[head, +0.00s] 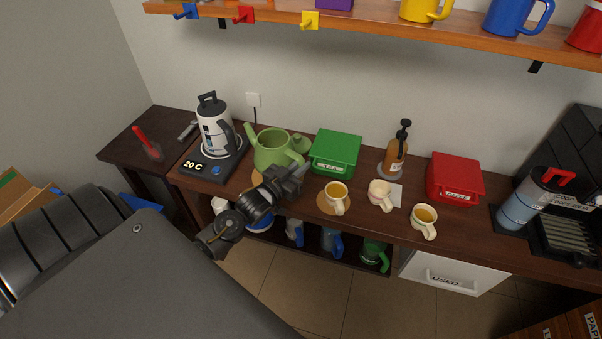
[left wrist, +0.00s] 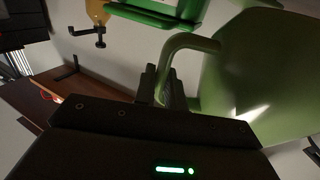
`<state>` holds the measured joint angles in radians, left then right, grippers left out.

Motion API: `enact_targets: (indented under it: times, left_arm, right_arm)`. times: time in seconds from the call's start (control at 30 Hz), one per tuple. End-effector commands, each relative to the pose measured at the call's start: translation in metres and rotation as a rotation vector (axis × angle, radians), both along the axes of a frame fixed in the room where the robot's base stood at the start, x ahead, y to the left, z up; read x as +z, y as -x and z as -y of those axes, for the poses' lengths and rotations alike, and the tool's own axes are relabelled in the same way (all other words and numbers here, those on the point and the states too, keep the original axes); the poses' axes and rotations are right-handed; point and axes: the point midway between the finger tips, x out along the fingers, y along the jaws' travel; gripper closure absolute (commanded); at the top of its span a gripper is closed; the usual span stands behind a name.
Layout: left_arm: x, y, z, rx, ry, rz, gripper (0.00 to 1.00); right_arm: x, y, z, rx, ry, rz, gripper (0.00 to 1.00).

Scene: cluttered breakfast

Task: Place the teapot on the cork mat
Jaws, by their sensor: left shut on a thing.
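The green teapot (head: 272,149) is at the back left of the counter, between the kettle and the green box. My left gripper (head: 297,173) is at its front right side, shut on the handle. In the left wrist view the teapot (left wrist: 265,75) fills the right side, and its curved handle (left wrist: 180,43) runs down to the fingers. A cork mat (head: 257,179) shows partly below the teapot; the teapot and my gripper hide the rest. I cannot tell whether the teapot touches the mat. My right gripper is not in view.
A kettle (head: 213,128) on its base stands left of the teapot. A green box (head: 336,152) is close on its right. Cups (head: 336,195) stand along the front, one on another round mat (head: 326,209). A syrup bottle (head: 397,155) and red box (head: 455,179) are farther right.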

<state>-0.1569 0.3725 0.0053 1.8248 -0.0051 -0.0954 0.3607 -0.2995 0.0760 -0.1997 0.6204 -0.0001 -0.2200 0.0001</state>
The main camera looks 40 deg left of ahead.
Motion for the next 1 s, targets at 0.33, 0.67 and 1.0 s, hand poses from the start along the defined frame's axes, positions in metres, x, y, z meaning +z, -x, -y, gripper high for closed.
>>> enact_targets:
  times: [0.33, 0.67, 1.0]
  left_arm:
    - [-0.012, -0.010, -0.002, 0.001, -0.002, 0.005, 1.00]
    - [-0.037, -0.009, -0.002, 0.001, -0.005, 0.008, 1.00]
    - [-0.042, -0.008, -0.002, 0.000, -0.001, 0.001, 0.83]
  right_arm:
    - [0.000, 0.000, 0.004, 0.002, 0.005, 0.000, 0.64]
    - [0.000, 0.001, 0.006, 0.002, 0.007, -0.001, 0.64]
    - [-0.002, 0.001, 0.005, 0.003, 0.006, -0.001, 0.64]
